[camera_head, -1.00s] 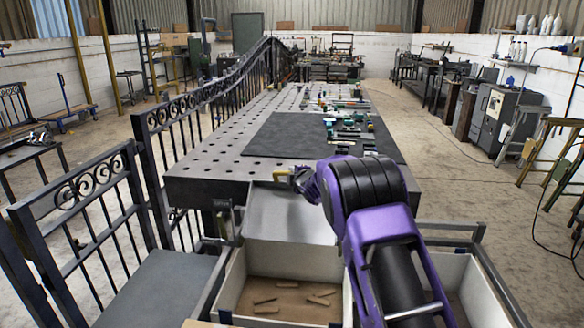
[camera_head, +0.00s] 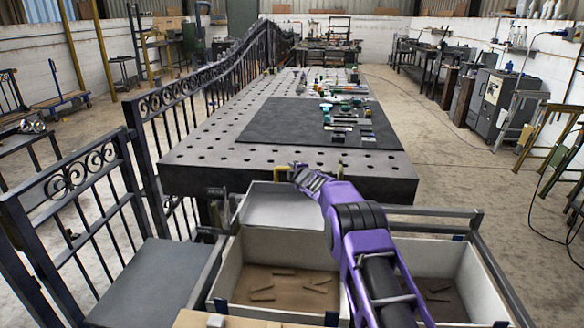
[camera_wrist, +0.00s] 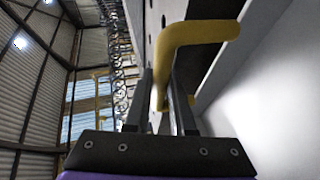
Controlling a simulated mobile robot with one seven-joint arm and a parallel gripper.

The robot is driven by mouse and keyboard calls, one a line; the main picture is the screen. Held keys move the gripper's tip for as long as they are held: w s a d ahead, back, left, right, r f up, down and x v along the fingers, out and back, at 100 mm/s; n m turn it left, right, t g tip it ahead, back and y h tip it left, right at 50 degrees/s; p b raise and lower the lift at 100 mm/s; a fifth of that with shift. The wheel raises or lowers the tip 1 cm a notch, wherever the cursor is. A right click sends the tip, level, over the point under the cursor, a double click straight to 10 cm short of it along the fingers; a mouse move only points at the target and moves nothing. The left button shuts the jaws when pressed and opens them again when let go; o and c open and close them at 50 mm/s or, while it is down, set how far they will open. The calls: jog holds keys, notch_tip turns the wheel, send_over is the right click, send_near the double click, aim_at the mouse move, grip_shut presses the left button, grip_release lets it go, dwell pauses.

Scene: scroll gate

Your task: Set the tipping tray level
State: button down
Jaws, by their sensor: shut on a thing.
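The tipping tray (camera_head: 280,207) is a pale grey panel in the head view, behind the left bin and in front of the dark perforated table. Its yellow bent handle (camera_head: 280,174) stands at its far edge. In the wrist view the handle (camera_wrist: 208,31) runs down between the two fingers. My gripper (camera_head: 296,174) is shut on this handle; it also shows in the wrist view (camera_wrist: 160,100). The tray's pale surface (camera_wrist: 270,90) fills the right of the wrist view. My purple arm hides its right side. I cannot tell its exact tilt.
The left bin (camera_head: 225,275) and right bin (camera_head: 478,285) hold short wooden strips. The perforated table (camera_head: 215,150) bears a dark mat with several clamps and tools. A black iron gate (camera_head: 95,160) runs along the left.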

jog(key=shift+w+d, duration=0.1)
jog(key=shift+w, duration=0.1)
jog(key=c, duration=0.8)
grip_release()
jog(key=shift+w+f, duration=0.1)
jog(key=shift+f, duration=0.1)
jog(key=shift+o, duration=0.2)
jog(key=shift+s, duration=0.2)
jog(key=b+v, duration=0.1)
jog(key=v, duration=1.6)
jog(key=shift+r+b, duration=0.15)
jog(key=shift+b, duration=0.25)
